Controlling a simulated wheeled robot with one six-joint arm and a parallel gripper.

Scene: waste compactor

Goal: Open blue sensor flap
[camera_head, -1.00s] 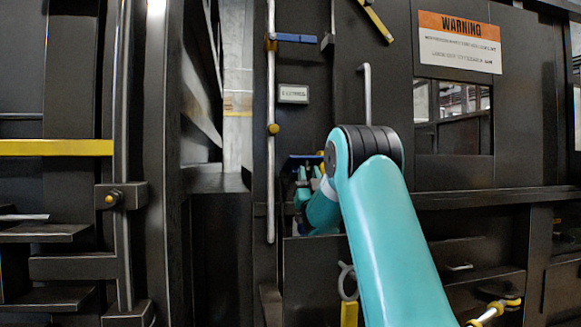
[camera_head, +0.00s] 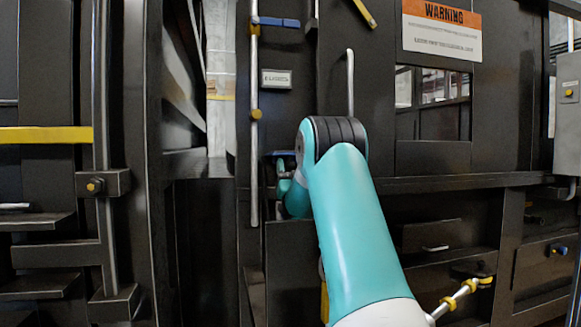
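A small dark blue edge (camera_head: 284,153) shows on the dark machine front, just left of my arm's elbow; it may be the blue sensor flap. My teal arm (camera_head: 350,225) reaches up from the bottom and covers much of this spot. My gripper (camera_head: 281,186) is small and partly hidden behind the arm, just below the blue edge. I cannot tell whether it touches the blue part, or whether its fingers are open. A second blue piece, a flat bar (camera_head: 278,21), sits higher up beside a vertical rod.
A vertical metal rod (camera_head: 254,140) stands just left of my gripper. A bent grey handle (camera_head: 350,82) rises above the elbow. A warning sign (camera_head: 441,31) and window are at upper right. A rod with yellow rings (camera_head: 462,293) sticks out at lower right.

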